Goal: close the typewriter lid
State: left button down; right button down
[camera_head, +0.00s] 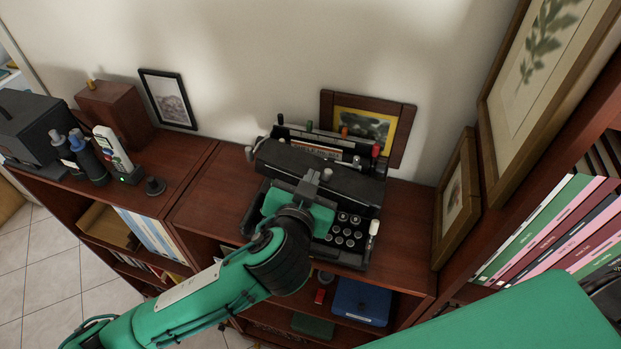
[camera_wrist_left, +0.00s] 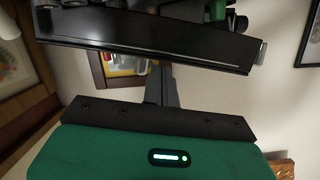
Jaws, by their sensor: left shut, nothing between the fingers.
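The black typewriter (camera_head: 345,185) stands on top of the low wooden cabinet, its round keys facing me. Its dark lid (camera_head: 335,178) spans the machine behind the keys; how far it is open is hard to tell. My left gripper (camera_head: 311,180) is shut and empty, over the typewriter's front left part, with its fingertips close to the lid. It hides some of the keys. In the left wrist view the gripper's fingers (camera_wrist_left: 161,88) point at a long black panel of the typewriter (camera_wrist_left: 150,42); contact cannot be told. My right gripper is out of view.
A dark framed picture (camera_head: 398,112) leans against the wall right behind the typewriter. A small frame (camera_head: 168,98), a brown box (camera_head: 115,112) and a cordless phone (camera_head: 115,152) stand to the left. Bookshelves and frames bound the right. The cabinet top left of the typewriter (camera_head: 215,195) is clear.

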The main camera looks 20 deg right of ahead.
pick_arm(q)
jog(key=shift+f, duration=0.1)
jog(key=f+b, duration=0.1)
jog(key=f+n, duration=0.1)
jog(key=b, duration=0.1)
jog(key=shift+w+a+f+n+b, duration=0.25)
jog(key=shift+a+f+n+b, duration=0.1)
jog(key=shift+f+n, duration=0.05)
jog(key=shift+r+h, duration=0.15)
jog(key=shift+h, duration=0.15)
